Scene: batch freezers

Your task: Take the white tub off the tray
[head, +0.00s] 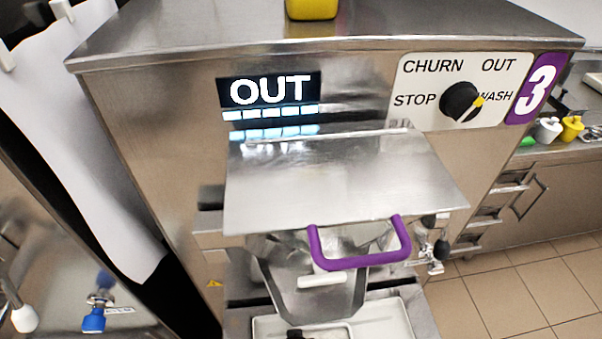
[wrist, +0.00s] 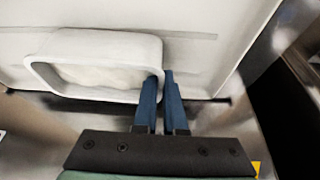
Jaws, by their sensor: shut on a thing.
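The white tub (wrist: 110,94) shows in the wrist view, with its open mouth toward the camera and a pale filling inside. It is against or just above the white tray (wrist: 240,20); I cannot tell whether they touch. My gripper (wrist: 162,76) has its two blue fingers close together at the tub's right wall, shut on it. In the head view, part of the white tray (head: 392,322) shows at the bottom edge below the steel spout.
Above the tray stands the freezer front with a steel chute (head: 312,292), a purple handle (head: 362,262) and a steel lid (head: 340,180). The display (head: 270,92) reads OUT. A black knob (head: 459,101) is at the upper right. Open floor (head: 530,290) lies to the right.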

